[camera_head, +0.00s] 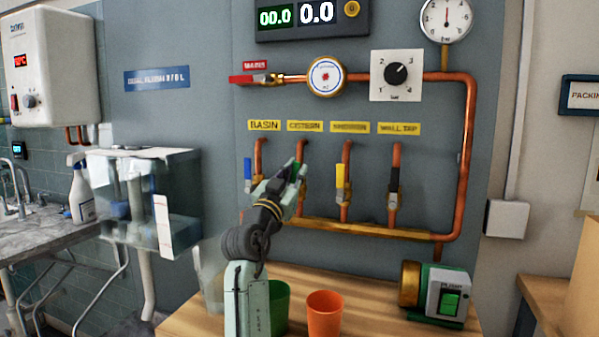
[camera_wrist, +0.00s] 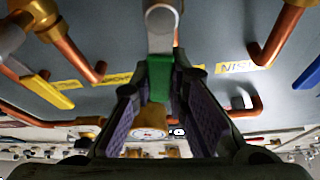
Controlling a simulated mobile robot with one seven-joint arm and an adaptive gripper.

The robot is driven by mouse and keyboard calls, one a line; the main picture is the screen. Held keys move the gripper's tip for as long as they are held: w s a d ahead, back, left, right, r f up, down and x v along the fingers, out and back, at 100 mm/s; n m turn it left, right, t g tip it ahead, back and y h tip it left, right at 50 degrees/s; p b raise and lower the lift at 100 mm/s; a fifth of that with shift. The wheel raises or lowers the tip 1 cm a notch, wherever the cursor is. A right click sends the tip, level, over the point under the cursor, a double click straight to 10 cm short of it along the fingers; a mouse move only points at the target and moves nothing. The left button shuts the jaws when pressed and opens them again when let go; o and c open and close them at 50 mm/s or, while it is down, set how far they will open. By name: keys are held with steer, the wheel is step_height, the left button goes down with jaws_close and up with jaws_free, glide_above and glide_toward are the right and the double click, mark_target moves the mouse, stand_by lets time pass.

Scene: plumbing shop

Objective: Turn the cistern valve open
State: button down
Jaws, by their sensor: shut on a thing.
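The cistern valve's green lever (camera_head: 296,171) sits on the copper pipe under the yellow CISTERN label (camera_head: 304,126). My gripper (camera_head: 292,178) is at this lever and hides most of the valve body. In the wrist view, the green lever (camera_wrist: 159,78) stands between the two purple-padded fingers of my gripper (camera_wrist: 157,110), which are shut on it. The lever looks roughly in line with its pipe, but its exact angle is hard to tell.
The blue basin lever (camera_head: 248,169) is close on the left and the yellow lever (camera_head: 340,176) close on the right. A black-handled valve (camera_head: 393,180) is farther right. An orange cup (camera_head: 324,313), a green cup (camera_head: 277,306) and a pump (camera_head: 437,292) stand on the wooden bench below.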

steer(key=shift+a+n+y, duration=0.25)
steer(key=shift+n+y, duration=0.15)
steer(key=shift+n, duration=0.3)
steer(key=c, duration=1.5)
jaws_free()
steer(key=shift+c, duration=0.2)
steer(key=v, duration=1.2)
steer(key=shift+w+f, duration=0.1)
steer(key=shift+f, duration=0.05)
